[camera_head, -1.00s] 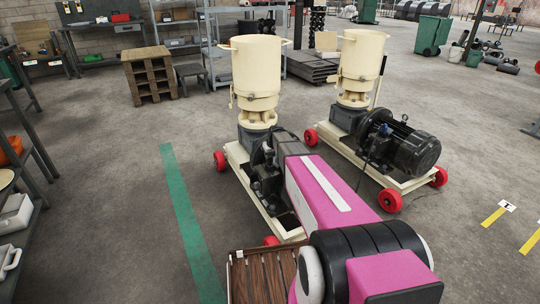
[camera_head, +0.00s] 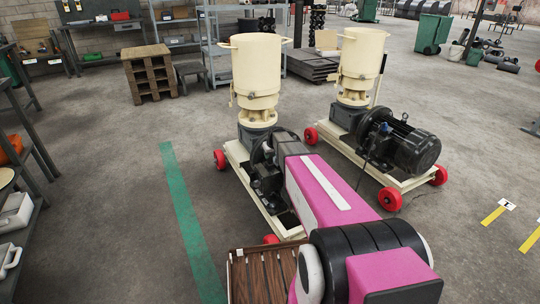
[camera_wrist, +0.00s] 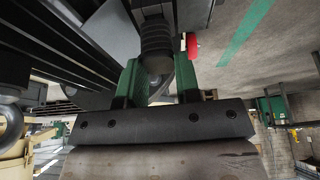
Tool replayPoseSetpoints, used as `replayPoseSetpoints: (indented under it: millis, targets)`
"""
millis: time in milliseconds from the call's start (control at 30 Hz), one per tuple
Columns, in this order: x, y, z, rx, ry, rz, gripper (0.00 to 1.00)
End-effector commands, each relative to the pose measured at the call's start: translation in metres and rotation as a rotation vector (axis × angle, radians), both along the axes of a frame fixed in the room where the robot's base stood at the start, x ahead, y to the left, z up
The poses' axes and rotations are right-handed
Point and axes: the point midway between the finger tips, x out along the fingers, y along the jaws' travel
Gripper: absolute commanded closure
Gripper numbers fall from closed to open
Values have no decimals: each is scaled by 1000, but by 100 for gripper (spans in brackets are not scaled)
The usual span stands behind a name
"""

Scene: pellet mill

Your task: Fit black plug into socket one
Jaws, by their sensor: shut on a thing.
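My gripper (camera_wrist: 157,82) shows in the wrist view with its two green-padded fingers closed on a dark ribbed cylindrical piece, which looks like the black plug (camera_wrist: 156,42). The plug points away from the wrist, toward dark machine parts. Its far end is not clear. In the head view my pink arm reaches to the motor end of the left pellet mill (camera_head: 256,75), and it hides the gripper and plug. I cannot make out socket one in either view.
A finned dark motor body (camera_wrist: 75,45) is close at the left of the wrist view. A second pellet mill (camera_head: 361,65) with a black motor (camera_head: 402,145) stands to the right. A slatted wooden surface (camera_head: 262,278) is at the front. Floor left of the green stripe (camera_head: 190,220) is clear.

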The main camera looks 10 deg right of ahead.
Motion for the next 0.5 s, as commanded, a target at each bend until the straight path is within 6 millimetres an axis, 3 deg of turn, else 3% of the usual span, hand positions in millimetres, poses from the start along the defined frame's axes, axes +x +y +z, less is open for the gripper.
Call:
replayPoseSetpoints:
  millis: [500]
  targets:
    - [0,0,-5,0,0,0,100]
